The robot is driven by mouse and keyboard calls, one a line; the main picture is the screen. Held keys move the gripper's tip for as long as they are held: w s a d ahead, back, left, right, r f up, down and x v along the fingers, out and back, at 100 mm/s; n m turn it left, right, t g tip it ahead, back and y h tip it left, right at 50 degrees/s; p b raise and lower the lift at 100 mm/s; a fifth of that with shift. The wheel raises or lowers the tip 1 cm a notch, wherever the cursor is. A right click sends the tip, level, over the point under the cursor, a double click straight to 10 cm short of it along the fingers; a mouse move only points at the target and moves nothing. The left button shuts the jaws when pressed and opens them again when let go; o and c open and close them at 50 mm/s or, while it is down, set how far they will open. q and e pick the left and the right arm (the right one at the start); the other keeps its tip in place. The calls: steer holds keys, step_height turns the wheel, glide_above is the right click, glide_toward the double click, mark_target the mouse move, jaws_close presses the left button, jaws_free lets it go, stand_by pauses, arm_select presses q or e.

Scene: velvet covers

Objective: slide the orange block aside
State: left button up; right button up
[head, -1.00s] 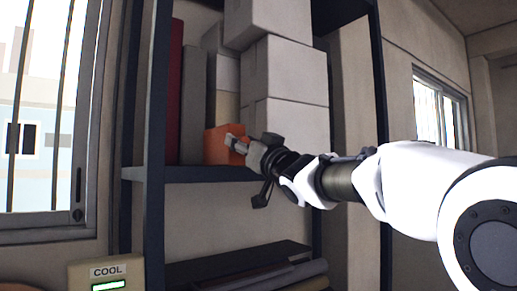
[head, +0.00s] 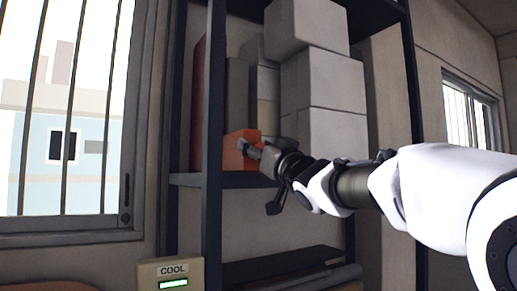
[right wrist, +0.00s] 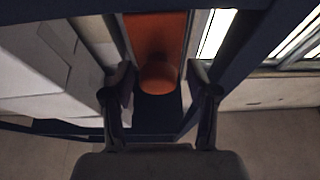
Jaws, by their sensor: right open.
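The orange block (head: 238,157) sits on the dark shelf (head: 190,180), close beside the left post and in front of a grey upright board. My right gripper (head: 255,152) is at its right front side, and its tips overlap the block in the head view. In the right wrist view the orange block (right wrist: 157,35) shows a rounded lower end between the open fingers of the right gripper (right wrist: 160,82). A gap shows at each finger there; I cannot tell whether any part touches the block. My left gripper is not in view.
Stacked pale boxes (head: 322,82) stand right of the block. A grey board (head: 237,95) and a red one (head: 198,100) stand behind it. The shelf's dark left post (head: 213,220) is close on the left. A lower shelf holds rolls (head: 300,275).

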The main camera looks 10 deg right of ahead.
step_height(320, 180, up, 10)
stand_by(0.6)
